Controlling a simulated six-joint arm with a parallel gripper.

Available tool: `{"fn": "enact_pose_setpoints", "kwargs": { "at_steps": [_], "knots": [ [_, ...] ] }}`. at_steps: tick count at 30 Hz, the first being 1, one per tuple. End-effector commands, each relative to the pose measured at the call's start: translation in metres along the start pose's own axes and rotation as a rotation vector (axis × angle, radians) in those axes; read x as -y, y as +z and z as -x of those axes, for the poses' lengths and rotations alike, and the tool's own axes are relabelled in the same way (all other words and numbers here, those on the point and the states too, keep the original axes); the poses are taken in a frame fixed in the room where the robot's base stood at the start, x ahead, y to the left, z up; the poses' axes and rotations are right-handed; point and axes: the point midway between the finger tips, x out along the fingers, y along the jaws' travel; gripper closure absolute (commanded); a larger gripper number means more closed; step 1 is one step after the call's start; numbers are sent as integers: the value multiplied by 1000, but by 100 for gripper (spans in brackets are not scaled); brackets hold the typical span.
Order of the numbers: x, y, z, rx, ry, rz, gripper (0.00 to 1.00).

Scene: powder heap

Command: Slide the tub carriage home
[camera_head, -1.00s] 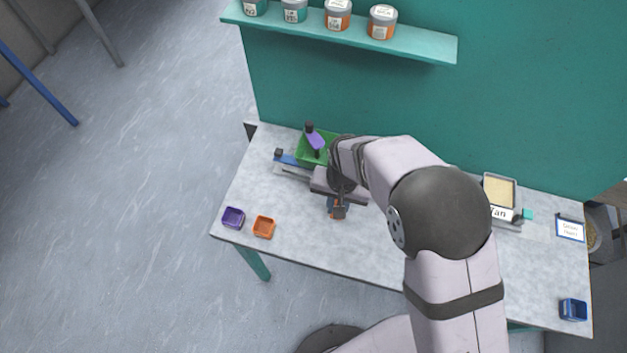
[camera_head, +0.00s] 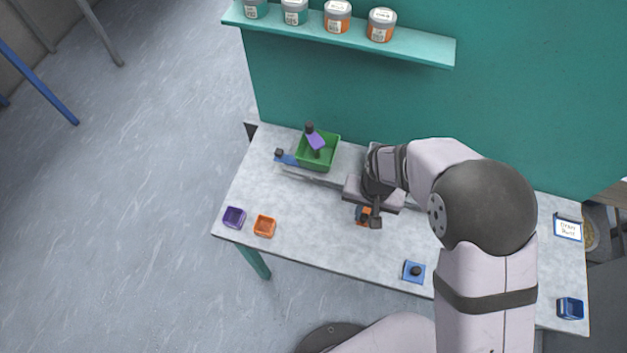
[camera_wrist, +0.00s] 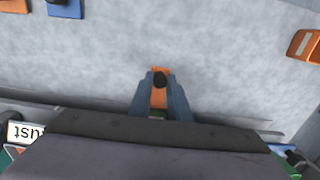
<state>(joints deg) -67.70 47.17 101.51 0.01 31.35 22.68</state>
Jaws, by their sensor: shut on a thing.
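My gripper (camera_wrist: 160,84) is shut on an orange piece with a dark knob (camera_wrist: 160,74), between its two blue fingers in the wrist view. In the head view my gripper (camera_head: 367,217) is over the middle of the table, at the front side of a long grey rail (camera_head: 318,178). What joins the orange piece to the rail is hidden under my wrist. A green tub (camera_head: 331,157) with a dark-and-purple object (camera_head: 314,140) in it stands behind the rail's left end. I cannot tell whether the tub carriage itself shows; my arm covers the rail's right part.
A blue block with a black knob (camera_head: 414,271) lies at the table's front. Small purple (camera_head: 234,216) and orange (camera_head: 264,226) bins stand front left, a blue bin (camera_head: 570,308) front right. A blue-framed label (camera_head: 567,229) is far right. The table between the bins and my gripper is clear.

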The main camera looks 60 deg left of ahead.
Motion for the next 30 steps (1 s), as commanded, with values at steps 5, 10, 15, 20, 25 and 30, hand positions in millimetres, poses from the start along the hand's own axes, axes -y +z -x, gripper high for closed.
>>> {"fn": "enact_pose_setpoints", "kwargs": {
  "at_steps": [5, 10, 15, 20, 25, 30],
  "knots": [
    [-14, 0, 1, -1, 0, -2, 100],
    [-26, 0, 0, 0, 0, -2, 100],
    [-38, -1, 1, -1, 0, -2, 100],
    [-49, 0, 1, -1, 0, -2, 100],
    [-61, -1, 1, -1, 0, -2, 100],
    [-74, 0, 1, -1, 0, -2, 100]
  ]
}}
